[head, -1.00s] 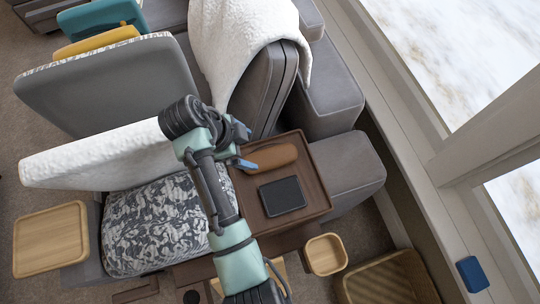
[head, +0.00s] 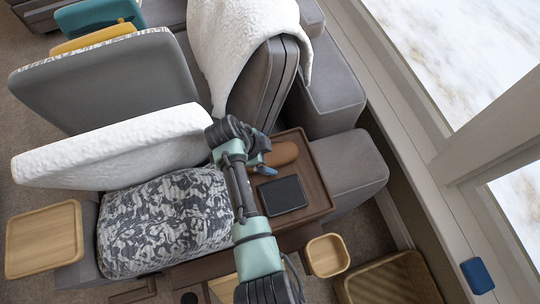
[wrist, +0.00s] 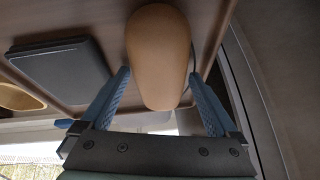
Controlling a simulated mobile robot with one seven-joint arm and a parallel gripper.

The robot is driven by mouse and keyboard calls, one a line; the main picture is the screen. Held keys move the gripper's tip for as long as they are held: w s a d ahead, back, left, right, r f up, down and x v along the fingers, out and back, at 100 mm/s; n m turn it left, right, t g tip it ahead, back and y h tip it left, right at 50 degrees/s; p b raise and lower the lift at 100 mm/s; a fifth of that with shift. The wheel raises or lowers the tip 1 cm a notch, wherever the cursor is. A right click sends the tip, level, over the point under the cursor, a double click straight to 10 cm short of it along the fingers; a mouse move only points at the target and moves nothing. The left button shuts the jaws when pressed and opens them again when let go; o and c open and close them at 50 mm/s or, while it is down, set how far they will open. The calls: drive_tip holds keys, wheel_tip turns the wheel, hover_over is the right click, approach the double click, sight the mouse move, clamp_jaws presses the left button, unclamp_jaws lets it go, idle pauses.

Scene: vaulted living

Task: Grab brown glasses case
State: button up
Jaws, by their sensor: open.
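The brown glasses case (head: 283,154) lies on a dark wooden tray table (head: 318,190), partly hidden by my arm in the head view. In the wrist view the case (wrist: 158,50) is a rounded tan-brown shape, its near end reaching between my two blue fingers. My gripper (wrist: 164,85) is open, with one finger on each side of the case and a gap visible on both sides. In the head view my gripper (head: 262,163) is beside the left end of the case, mostly hidden by the wrist.
A dark flat square item (head: 283,195) lies on the tray just in front of the case; it also shows in the wrist view (wrist: 60,75). A grey sofa with cushions and a white throw (head: 240,45) surrounds the tray. A small wooden bowl (head: 327,255) stands below.

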drive_tip(key=c, duration=1.2)
